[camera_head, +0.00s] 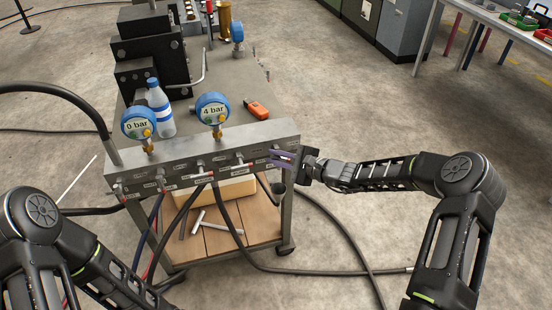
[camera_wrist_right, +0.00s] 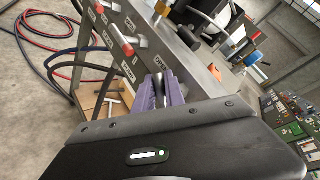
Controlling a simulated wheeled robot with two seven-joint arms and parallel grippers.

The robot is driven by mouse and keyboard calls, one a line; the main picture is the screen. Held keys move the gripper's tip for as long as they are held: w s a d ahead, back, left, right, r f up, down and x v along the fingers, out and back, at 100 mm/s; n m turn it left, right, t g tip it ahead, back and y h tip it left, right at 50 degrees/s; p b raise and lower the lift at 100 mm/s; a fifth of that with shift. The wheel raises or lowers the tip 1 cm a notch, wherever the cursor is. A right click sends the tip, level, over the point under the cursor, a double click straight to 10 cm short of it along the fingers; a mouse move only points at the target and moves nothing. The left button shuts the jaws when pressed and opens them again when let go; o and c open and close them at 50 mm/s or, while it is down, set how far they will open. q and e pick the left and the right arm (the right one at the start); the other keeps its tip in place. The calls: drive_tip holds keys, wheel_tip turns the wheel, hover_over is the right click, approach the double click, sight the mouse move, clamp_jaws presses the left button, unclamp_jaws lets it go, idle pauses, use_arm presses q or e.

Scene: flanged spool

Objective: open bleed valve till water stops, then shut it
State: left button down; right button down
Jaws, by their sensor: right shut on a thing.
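A grey steel manifold block (camera_head: 215,150) runs along the cart's front edge, with a row of small labelled valves. Two blue gauges stand on it: the left gauge (camera_head: 139,123) reads 0 bar and the right gauge (camera_head: 212,109) reads 4 bar. My right gripper (camera_head: 284,157) is at the block's right end. In the right wrist view its purple fingers (camera_wrist_right: 166,93) are closed around a small valve handle (camera_wrist_right: 158,88), largely hidden between them. I cannot read that valve's label. No running water shows. My left arm is at lower left, its gripper out of view.
A water bottle (camera_head: 160,108) and an orange tool (camera_head: 256,110) are on the cart top behind the manifold. Other red-tipped valves (camera_wrist_right: 122,44) sit along the block. Black hoses (camera_head: 335,225) trail below and over the floor. A wooden lower shelf (camera_head: 222,239) holds a T-shaped tool.

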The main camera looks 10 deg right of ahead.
drive_tip(key=shift+d+f+m+t+y+b, duration=0.3)
drive_tip(key=shift+f+m+t+y+b, duration=0.25)
drive_tip(key=shift+b, duration=0.85)
drive_tip(key=m+y+b, duration=0.1)
drive_tip(key=m+t+b, duration=0.1)
drive_tip(key=m+b, duration=0.1)
drive_tip(key=shift+d+r+y+b, duration=0.15)
drive_tip(key=shift+r+y+b, duration=0.05)
drive_tip(key=shift+y+b, duration=0.15)
drive_tip(key=shift+d+r+m+t+y+b, duration=0.15)
drive_tip(key=shift+m+t+y+b, duration=0.15)
drive_tip(key=shift+m+t+b, duration=0.8)
drive_tip(key=shift+d+r+m+t+b, duration=0.1)
drive_tip(key=shift+m+t+b, duration=0.25)
drive_tip(key=shift+m+t, duration=0.55)
drive_tip(key=shift+d+r+m+t+b, duration=0.1)
drive_tip(key=shift+m+t+b, duration=0.25)
drive_tip(key=shift+m, duration=0.9)
drive_tip(key=c, duration=1.5)
unclamp_jaws()
drive_tip(key=shift+w, duration=0.1)
drive_tip(key=shift+o, duration=0.6)
drive_tip(key=shift+a+r, duration=0.1)
